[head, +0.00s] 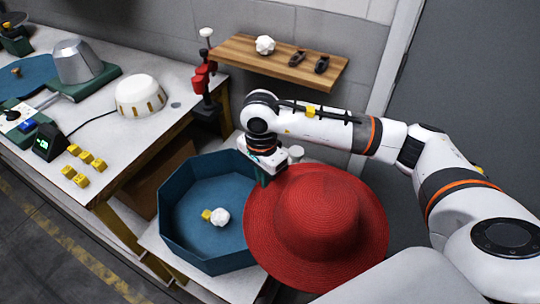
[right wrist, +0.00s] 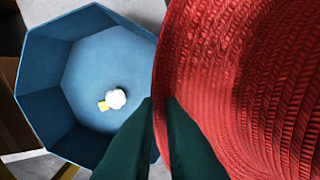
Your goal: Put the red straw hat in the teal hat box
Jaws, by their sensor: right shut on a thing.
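The red straw hat (head: 318,222) hangs from my right gripper (head: 265,180), crown up and brim slightly tilted. The gripper is shut on the brim's edge at the back left. In the right wrist view the hat (right wrist: 240,80) fills the right side, with the brim between the dark green fingers (right wrist: 160,115). The teal octagonal hat box (head: 172,232) stands open just left of the hat; the brim overlaps its right side in the head view. The box (right wrist: 40,95) also shows at the left of the right wrist view. My left gripper is not in view.
A white crumpled ball (head: 220,217) and a small yellow block (head: 206,215) lie in the box. A workbench at left holds a white hat form (head: 140,95), a grey form (head: 77,62) and several yellow blocks (head: 82,160). A wooden shelf (head: 270,62) is on the wall behind.

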